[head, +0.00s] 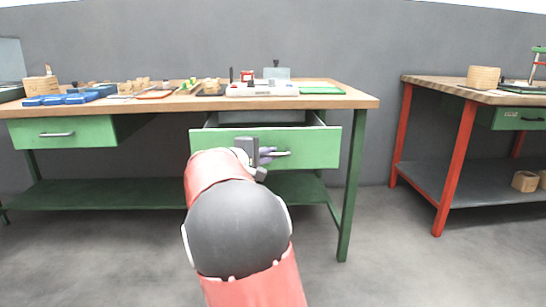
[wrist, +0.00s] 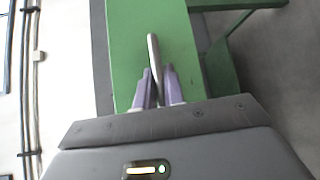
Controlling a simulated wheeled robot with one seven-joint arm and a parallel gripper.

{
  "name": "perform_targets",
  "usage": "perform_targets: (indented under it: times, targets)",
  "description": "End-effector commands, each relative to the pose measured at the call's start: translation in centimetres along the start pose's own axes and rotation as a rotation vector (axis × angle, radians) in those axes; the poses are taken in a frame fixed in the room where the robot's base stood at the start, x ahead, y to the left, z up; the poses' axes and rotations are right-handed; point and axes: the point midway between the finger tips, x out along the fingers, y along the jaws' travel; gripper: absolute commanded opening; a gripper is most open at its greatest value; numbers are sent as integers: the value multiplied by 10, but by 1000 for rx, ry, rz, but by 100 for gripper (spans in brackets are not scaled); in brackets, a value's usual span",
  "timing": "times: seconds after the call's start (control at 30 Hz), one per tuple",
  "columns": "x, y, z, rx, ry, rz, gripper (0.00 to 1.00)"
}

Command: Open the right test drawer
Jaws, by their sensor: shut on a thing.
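The right test drawer (head: 312,147) has a green front and is pulled partly out from under the bench top; its open inside shows above the front. Its metal bar handle (head: 284,153) is on the front. My gripper (head: 266,156) is at the handle, with its fingers shut around it. In the wrist view the two purple fingers (wrist: 159,88) close on either side of the handle (wrist: 153,50), against the green drawer front (wrist: 185,42). My arm covers the left part of the drawer front in the head view.
A left drawer (head: 85,132) under the same bench is shut. The wooden bench top (head: 350,101) carries trays, small parts and a white device (head: 262,90). A red-legged table (head: 458,150) stands at the right. Open floor (head: 380,245) lies between them.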

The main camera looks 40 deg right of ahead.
Motion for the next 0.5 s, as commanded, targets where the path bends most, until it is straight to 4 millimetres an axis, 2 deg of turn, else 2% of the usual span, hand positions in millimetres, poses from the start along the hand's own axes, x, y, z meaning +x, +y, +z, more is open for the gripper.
perform_targets:
  times: [0.33, 0.37, 0.4, 0.5]
  targets:
    - [-1, 0, -1, -1, 2, -1, 0]
    - [-1, 0, -1, -1, 2, -1, 12]
    - [-1, 0, -1, -1, 2, -1, 17]
    - [-1, 0, -1, -1, 1, -1, 20]
